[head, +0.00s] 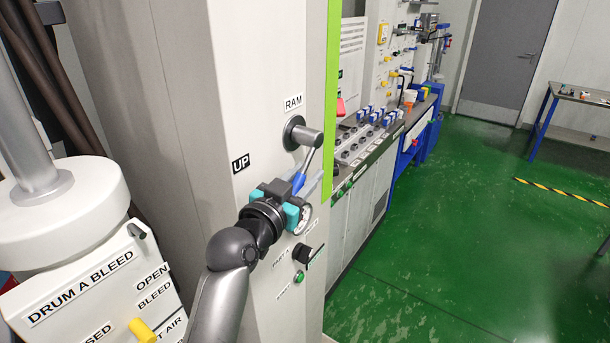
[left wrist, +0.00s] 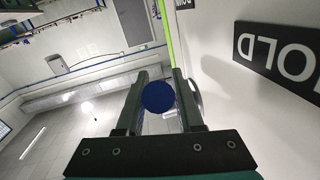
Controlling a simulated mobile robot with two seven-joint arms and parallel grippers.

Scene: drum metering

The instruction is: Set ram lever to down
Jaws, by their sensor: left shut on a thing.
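The ram lever (head: 309,158) is mounted on the grey column under the RAM label (head: 293,102). Its grey rod runs from the round pivot downward to a blue grip (head: 298,182). An UP label (head: 240,163) is on the column, left of and below the pivot. My left gripper (head: 302,187) is shut on the lever's blue grip. In the left wrist view the round blue end of the grip (left wrist: 158,97) sits between the two fingers, and a partly cut-off label ending in "OLD" (left wrist: 276,58) is at the right. My right gripper is not in view.
Below the gripper are a round gauge (head: 304,219), a black knob (head: 302,253) and a green button (head: 299,277). A white DRUM A BLEED box (head: 82,284) with a yellow handle stands at the left. Benches line the wall behind. The green floor at right is mostly clear.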

